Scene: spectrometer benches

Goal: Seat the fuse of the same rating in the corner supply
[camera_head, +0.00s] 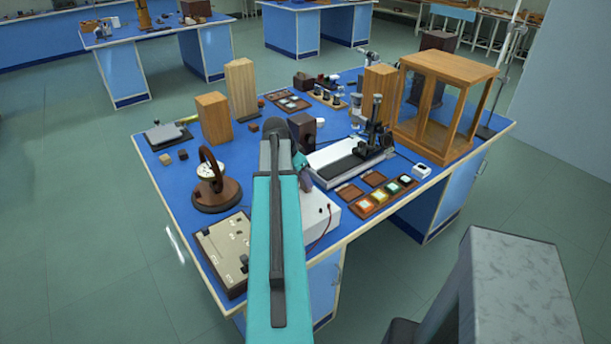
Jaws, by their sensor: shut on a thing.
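A white box-shaped unit with red leads (318,213), which looks like the supply, stands at the near edge of the blue bench, partly behind my teal arm. My gripper (306,183) shows only as a small dark shape just beyond the arm, above or beside the white unit. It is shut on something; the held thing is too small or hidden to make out. No fuse and no rating marking can be read in this view. The fuse seat is not visible either.
A beige panel board (228,250) lies at the near left corner. A round brown-based instrument (215,195) and wooden blocks (213,118) stand left. A microscope-like stand (376,135) and wooden-framed case (440,70) stand right. A tray of coloured squares (362,208) lies near the front right.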

